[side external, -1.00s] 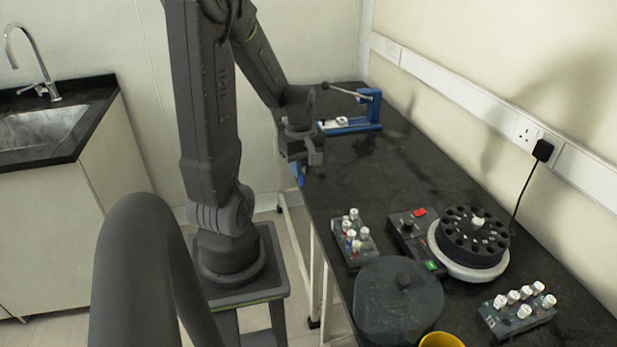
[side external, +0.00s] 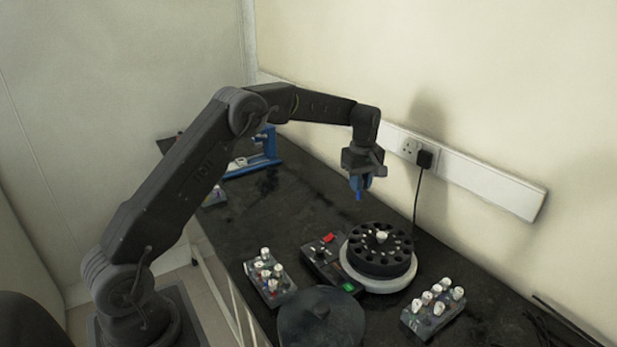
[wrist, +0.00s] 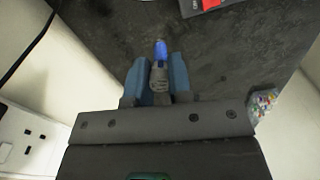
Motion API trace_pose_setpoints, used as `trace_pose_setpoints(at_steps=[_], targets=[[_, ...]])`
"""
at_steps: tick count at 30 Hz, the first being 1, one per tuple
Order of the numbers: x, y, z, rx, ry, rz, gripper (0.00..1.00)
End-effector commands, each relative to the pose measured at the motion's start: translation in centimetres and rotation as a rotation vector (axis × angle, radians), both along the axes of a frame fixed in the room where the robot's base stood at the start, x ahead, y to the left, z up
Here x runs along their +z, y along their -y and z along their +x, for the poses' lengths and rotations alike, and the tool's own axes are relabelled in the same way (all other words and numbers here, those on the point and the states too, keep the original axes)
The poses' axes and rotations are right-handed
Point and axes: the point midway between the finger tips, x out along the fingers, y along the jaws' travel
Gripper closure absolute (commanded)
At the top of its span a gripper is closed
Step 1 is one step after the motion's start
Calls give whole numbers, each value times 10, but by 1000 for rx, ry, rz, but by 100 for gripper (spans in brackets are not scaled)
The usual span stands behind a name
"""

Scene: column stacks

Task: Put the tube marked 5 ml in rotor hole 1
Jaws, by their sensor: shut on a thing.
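My gripper (side external: 361,184) is shut on a small tube with a blue lower end (wrist: 161,50), which sticks out past the two blue fingers in the wrist view. The tube points down in the side view, and any marking on it cannot be read. The black rotor (side external: 368,262) sits in a pale round base, with a ring of dark holes and a white knob in the middle. My gripper is above and slightly behind the rotor, clear of it. The hole numbers are too small to read.
A control box (side external: 316,254) with red and green buttons adjoins the rotor. Racks of white-capped tubes stand left (side external: 277,285) and right (side external: 412,320). A dark round lid (side external: 321,320) is in front. A blue stand (side external: 262,155) is at the back. A plug (side external: 424,158) and cable are near the wall.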

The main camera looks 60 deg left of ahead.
Motion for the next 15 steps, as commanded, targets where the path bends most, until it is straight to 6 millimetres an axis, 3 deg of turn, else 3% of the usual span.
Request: trace_pose_setpoints(at_steps=[1, 6, 10, 15], targets=[[-4, 22, 13, -26, 0, 0, 100], [-9, 78, 38, -77, 0, 1, 100], [-11, 105, 46, -99, 2, 1, 100], [-13, 119, 49, -109, 2, 1, 100]])
